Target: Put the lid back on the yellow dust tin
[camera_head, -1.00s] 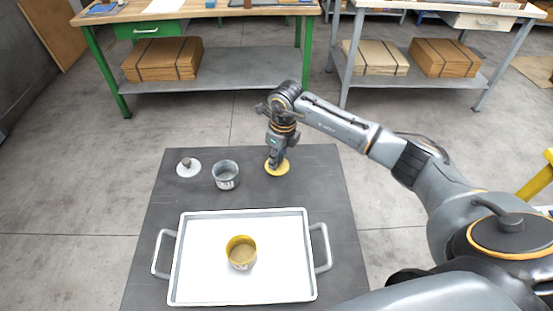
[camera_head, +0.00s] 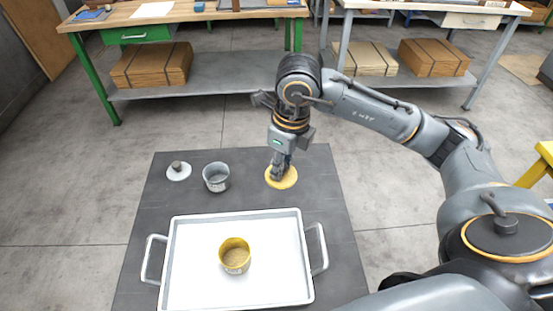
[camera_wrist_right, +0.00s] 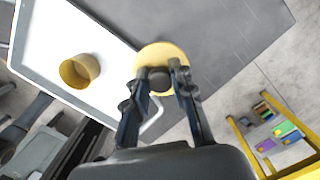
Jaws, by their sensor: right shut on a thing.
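The yellow dust tin (camera_head: 235,257) stands open and upright on the white tray (camera_head: 190,285), with brownish contents inside. It also shows in the right wrist view (camera_wrist_right: 80,71). The round yellow lid (camera_head: 283,181) is over the dark table, to the right of and behind the tin. My right gripper (camera_head: 279,172) is shut on the lid's dark knob, which shows between the fingers in the right wrist view (camera_wrist_right: 159,82). I cannot tell whether the lid touches the table or hangs just above it. My left gripper is not in view.
A grey tin (camera_head: 216,177) stands open behind the tray, with a white lid (camera_head: 178,171) with a dark knob to its left. The tray's raised rim and two side handles (camera_head: 318,250) surround the yellow tin. Workbenches stand beyond the table.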

